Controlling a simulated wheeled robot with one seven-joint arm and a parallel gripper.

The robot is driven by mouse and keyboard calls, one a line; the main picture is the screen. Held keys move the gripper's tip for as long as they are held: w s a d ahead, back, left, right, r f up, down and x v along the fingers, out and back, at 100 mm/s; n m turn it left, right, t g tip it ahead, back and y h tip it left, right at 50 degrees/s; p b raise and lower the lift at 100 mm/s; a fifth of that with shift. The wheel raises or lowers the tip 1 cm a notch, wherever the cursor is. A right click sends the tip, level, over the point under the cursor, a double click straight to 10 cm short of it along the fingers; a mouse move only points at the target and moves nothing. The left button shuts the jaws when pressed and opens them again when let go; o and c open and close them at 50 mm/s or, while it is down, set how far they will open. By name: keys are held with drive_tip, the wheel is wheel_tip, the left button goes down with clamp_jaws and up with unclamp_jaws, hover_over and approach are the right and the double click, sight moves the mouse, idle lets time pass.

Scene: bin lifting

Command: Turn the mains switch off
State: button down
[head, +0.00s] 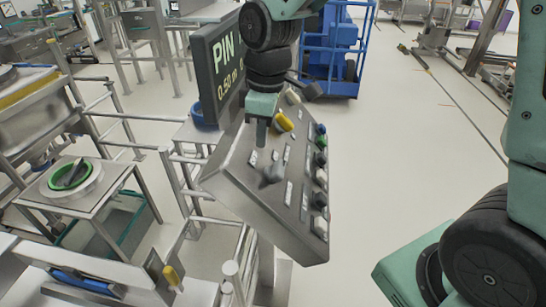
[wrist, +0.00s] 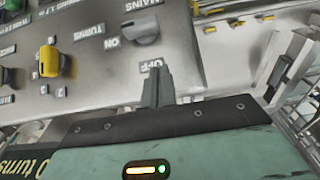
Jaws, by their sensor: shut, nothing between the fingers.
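In the wrist view the mains switch (wrist: 141,28) is a grey rotary knob near the edge of the grey control panel (wrist: 95,75). It has a MAINS label above, ON at its lower left and OFF below. I cannot tell exactly which mark it points to. My gripper (wrist: 158,72) is shut and empty, its fingertips beside the OFF label and just below the knob; I cannot tell whether they touch the panel. In the head view my gripper (head: 262,143) is over the upper part of the tilted panel (head: 225,178). I cannot pick out the mains switch there for certain.
A yellow knob (wrist: 52,63) stands on the panel left of the mains switch. Several buttons, one of them green (head: 320,141), line the panel's right side. A dark display (head: 217,62) stands behind the panel. Metal rails (head: 178,180) lie left; open floor (head: 420,150) lies right.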

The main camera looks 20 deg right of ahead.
sight(271, 175)
wheel_tip(271, 175, down, 4)
drive_tip(key=shift+a+r+p, duration=0.15)
drive_tip(key=shift+r+p, duration=0.05)
drive_tip(key=shift+p, duration=0.15)
drive_tip(key=shift+s+d+f+p, duration=0.25)
drive_tip(key=shift+d+f, duration=0.1)
drive_tip(key=shift+f, duration=0.25)
drive_tip(key=shift+s+d+f+p, duration=0.15)
drive_tip(key=shift+d+f+p, duration=0.15)
drive_tip(key=shift+f, duration=0.3)
drive_tip(key=shift+s+d+f+p, duration=0.2)
drive_tip(key=shift+d+f, duration=0.2)
drive_tip(key=shift+f, duration=0.2)
